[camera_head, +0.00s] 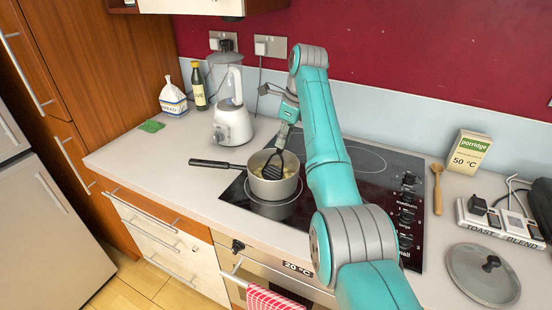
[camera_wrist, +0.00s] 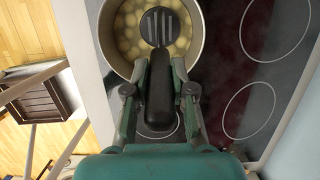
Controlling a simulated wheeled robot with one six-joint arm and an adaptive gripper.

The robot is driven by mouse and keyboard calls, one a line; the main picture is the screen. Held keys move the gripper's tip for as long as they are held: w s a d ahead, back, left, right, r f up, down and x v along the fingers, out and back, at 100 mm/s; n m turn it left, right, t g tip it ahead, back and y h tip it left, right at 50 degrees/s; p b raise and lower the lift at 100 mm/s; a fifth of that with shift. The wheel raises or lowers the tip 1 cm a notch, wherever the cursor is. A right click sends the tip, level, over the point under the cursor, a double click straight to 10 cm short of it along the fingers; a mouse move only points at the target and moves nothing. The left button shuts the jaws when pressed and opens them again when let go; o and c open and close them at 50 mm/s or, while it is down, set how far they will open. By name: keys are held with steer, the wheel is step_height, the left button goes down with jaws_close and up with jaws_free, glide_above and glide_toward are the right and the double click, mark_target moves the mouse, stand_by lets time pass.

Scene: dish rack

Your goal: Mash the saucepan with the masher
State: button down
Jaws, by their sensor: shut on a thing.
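The saucepan (camera_head: 262,187) is a grey pan standing on the front left burner of the black hob, its dark handle pointing left. In the wrist view the saucepan (camera_wrist: 197,50) holds several round, yellowish potato-like pieces. The masher (camera_head: 272,167) has a black slotted head, which is inside the pan's rim among the pieces. My gripper (camera_head: 289,108) is above the pan, and in the wrist view my gripper (camera_wrist: 160,88) is shut on the black handle of the masher (camera_wrist: 158,27). Whether the head touches the pan's bottom is hidden.
A white blender (camera_head: 232,125) stands behind and left of the pan. The pan's handle (camera_head: 210,163) sticks out over the counter. A wooden spoon (camera_head: 437,188), a porridge box (camera_head: 468,150) and a round lid (camera_head: 483,274) lie or stand at the right. The left counter front is clear.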

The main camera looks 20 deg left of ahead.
steer(key=shift+w+a+r, duration=0.3)
steer(key=shift+w+a, duration=0.05)
steer(key=shift+w, duration=0.25)
steer(key=shift+f, duration=0.1)
steer(key=shift+f, duration=0.55)
steer(key=s, duration=0.5)
steer(key=shift+s+d, duration=0.2)
steer(key=shift+w, duration=0.1)
